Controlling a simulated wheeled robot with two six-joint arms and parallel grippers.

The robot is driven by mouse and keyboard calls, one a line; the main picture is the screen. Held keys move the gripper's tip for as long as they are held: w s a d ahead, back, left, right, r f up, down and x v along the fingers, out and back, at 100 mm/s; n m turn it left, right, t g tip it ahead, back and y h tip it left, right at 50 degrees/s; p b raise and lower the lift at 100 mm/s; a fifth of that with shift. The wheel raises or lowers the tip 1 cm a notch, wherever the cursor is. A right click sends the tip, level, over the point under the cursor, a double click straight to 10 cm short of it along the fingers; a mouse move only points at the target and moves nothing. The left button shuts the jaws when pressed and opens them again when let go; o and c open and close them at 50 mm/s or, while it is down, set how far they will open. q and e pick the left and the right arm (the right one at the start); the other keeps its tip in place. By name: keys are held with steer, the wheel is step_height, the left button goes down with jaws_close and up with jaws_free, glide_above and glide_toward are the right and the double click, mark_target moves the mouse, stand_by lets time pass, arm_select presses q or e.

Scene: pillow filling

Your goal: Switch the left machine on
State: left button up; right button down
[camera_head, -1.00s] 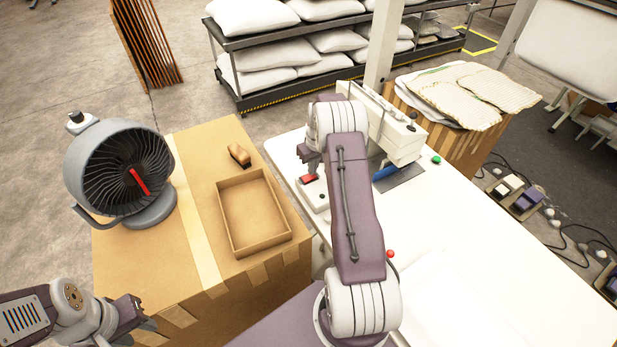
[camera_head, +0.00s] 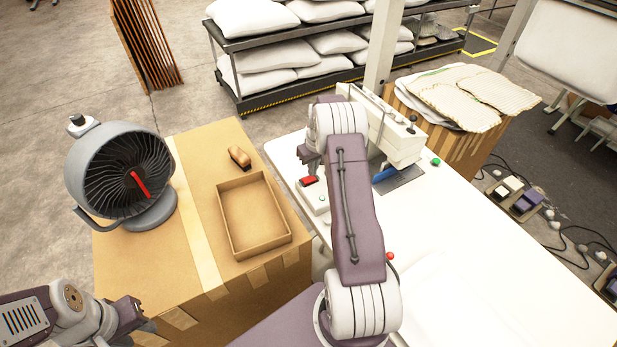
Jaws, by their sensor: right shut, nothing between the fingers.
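The sewing machine (camera_head: 393,137) stands at the far end of the white table, partly hidden behind my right arm. A white switch box (camera_head: 316,201) with a red rocker (camera_head: 309,181) lies at the table's left edge, beside the machine. My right gripper (camera_head: 309,165) is shut and empty, pointing down just above and behind the red rocker. I cannot tell whether it touches the rocker. My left gripper (camera_head: 146,318) is low at the left, in front of the cardboard box and away from the machine; its fingers are too unclear to tell open from shut.
A large cardboard box (camera_head: 190,255) to the left carries a grey fan (camera_head: 120,170), a shallow open tray (camera_head: 227,236) and a small brown object (camera_head: 240,157). A green button (camera_head: 435,162) and a red knob (camera_head: 390,256) are on the white table (camera_head: 480,230). Pillow shelves stand behind.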

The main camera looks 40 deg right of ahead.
mark_target(313, 178)
step_height(313, 178, up, 6)
steer(key=p, duration=0.3)
steer(key=shift+f, duration=0.25)
